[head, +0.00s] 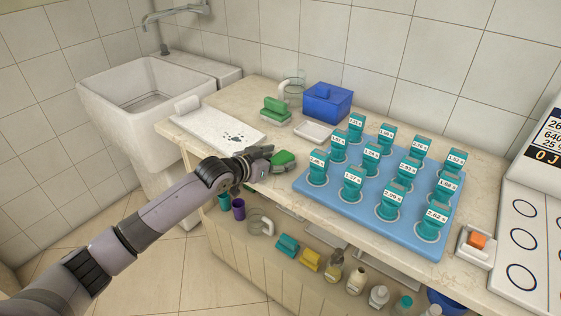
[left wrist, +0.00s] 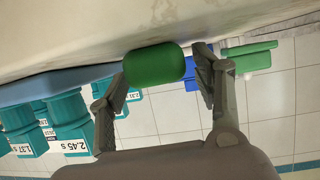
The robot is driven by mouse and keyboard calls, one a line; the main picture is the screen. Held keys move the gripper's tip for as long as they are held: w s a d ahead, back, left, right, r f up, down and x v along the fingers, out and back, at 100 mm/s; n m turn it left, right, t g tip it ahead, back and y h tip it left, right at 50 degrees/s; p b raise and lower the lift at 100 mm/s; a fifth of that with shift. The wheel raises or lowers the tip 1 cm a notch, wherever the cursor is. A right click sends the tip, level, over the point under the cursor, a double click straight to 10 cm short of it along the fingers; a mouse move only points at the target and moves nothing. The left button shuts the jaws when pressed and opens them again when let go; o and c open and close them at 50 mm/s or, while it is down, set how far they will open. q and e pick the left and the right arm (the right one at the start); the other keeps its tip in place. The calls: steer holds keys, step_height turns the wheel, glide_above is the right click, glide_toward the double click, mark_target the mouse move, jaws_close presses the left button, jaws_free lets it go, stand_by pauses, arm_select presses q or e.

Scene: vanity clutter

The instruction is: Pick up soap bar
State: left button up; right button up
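The soap bar looks like a rounded green block (head: 283,160) lying on the counter between the white board and the blue tray. My left gripper (head: 264,163) reaches it from the left, low over the counter. In the left wrist view, which is upside down, the green bar (left wrist: 155,66) lies ahead between my two open fingers (left wrist: 160,85). One fingertip is close to the bar's left end, and a gap shows at the right finger. I cannot tell whether either finger touches it. My right gripper is not in view.
A blue tray (head: 300,185) with several teal labelled containers stands just right of the bar. Behind are a green block (head: 276,105), a white dish (head: 314,131) and a blue box (head: 328,101). A white board (head: 215,122) lies left. An orange block (head: 478,240) is far right.

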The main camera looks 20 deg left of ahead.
arm_select(q)
steer(key=c, duration=1.1)
